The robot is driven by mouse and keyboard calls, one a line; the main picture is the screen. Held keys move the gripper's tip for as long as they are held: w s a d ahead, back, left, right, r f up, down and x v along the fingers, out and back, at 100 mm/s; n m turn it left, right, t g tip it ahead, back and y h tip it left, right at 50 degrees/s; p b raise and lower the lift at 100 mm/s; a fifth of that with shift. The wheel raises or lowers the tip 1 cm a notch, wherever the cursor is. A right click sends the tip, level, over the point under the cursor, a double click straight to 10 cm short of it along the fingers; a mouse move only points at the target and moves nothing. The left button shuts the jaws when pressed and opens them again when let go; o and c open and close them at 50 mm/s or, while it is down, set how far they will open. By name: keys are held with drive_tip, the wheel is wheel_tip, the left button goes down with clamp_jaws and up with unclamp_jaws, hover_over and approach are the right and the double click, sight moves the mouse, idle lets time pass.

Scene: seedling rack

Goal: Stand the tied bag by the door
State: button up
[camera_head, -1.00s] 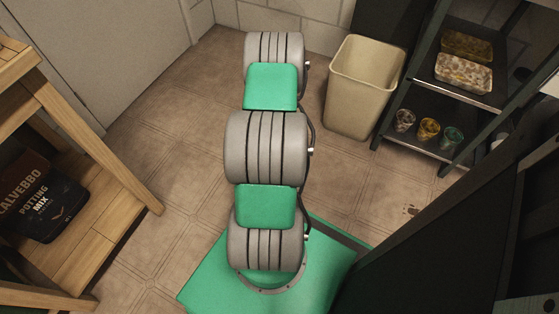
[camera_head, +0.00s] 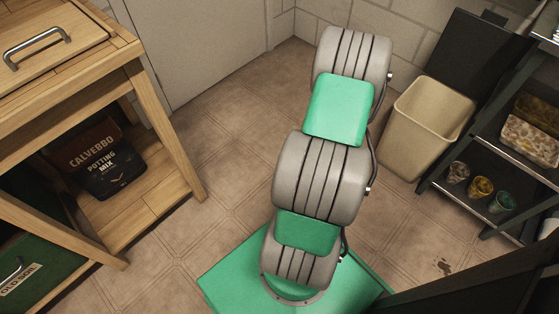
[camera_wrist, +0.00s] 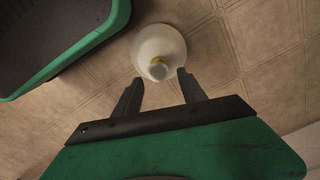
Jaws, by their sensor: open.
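The bag and my gripper do not show in the head view. The pale grey door (camera_head: 200,45) is at the upper left of the head view.
A wooden bench (camera_head: 150,205) with a potting mix bag (camera_head: 95,160) on its lower shelf stands at left. A beige bin (camera_head: 425,125) and a dark rack (camera_head: 470,185) with cups and trays stand at right. The floor (camera_head: 215,130) before the door is clear.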

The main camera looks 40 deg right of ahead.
drive_tip(key=w+a+r+n+t, duration=0.1)
drive_tip(key=w+a+r+n, duration=1)
drive_tip(key=a+r, duration=0.45)
drive_tip(key=s+a+r+n, duration=0.2)
drive_tip(key=a+r+n, duration=0.3)
drive_tip(key=a, duration=0.4)
drive_tip(key=s+a+r+n+t, duration=0.1)
drive_tip(key=a+r+n, duration=0.3)
drive_tip(key=a, duration=0.6)
drive_tip(key=shift+s+r+n, duration=0.4)
drive_tip(key=shift+s+r, duration=0.1)
drive_tip(key=shift+r, duration=0.4)
drive_tip(key=shift+c, duration=0.6)
